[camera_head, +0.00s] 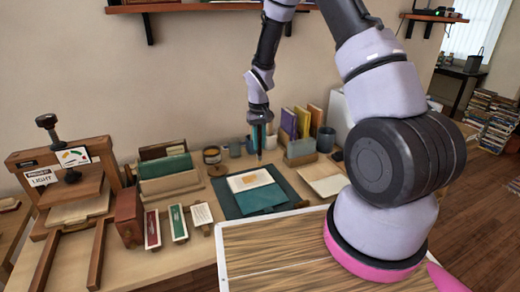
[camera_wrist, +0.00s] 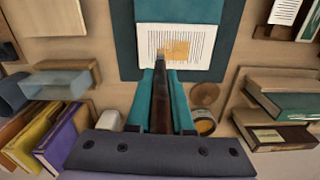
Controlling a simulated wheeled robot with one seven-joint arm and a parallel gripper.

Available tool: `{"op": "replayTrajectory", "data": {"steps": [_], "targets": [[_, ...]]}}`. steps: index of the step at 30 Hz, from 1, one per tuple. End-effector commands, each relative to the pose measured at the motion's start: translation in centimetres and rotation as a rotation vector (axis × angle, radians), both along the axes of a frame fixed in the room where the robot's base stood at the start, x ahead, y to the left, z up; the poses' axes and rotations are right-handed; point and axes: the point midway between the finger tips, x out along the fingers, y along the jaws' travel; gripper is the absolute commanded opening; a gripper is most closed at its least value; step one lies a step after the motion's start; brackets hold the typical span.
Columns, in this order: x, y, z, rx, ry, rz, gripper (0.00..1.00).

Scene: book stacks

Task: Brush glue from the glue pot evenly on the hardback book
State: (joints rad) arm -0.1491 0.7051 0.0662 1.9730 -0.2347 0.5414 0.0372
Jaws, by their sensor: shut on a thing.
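The hardback book (camera_head: 240,184) lies open on a dark teal mat (camera_head: 288,186), a printed cream page and a teal cover showing. An amber patch marks its page; the book also shows in the wrist view (camera_wrist: 190,64). My gripper (camera_head: 259,148) is shut on a dark brown brush (camera_wrist: 161,105), between its teal fingers in the wrist view (camera_wrist: 161,78). The brush points down over the page; I cannot tell whether its tip touches it. The glue pot (camera_head: 212,157) stands behind and left of the book; its yellowish content shows in the wrist view (camera_wrist: 204,126).
A wooden book press (camera_head: 70,190) stands at the left. Books in a holder (camera_head: 168,170) and small labelled blocks (camera_head: 178,222) lie left of the mat. Upright books (camera_head: 289,124) and a blue-grey cup (camera_head: 326,139) stand behind right. An open book (camera_head: 325,180) lies right.

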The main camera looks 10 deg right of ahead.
Motion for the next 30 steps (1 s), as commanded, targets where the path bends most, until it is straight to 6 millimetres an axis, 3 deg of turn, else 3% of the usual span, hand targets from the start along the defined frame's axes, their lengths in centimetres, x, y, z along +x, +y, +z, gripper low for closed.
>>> {"op": "replayTrajectory", "data": {"steps": [7, 30], "targets": [[0.0, 0.2, 1.7, 0.0, -0.001, 0.0, 0.0], [0.0, 0.2, 1.8, 0.0, 0.0, -0.001, 0.0]]}}
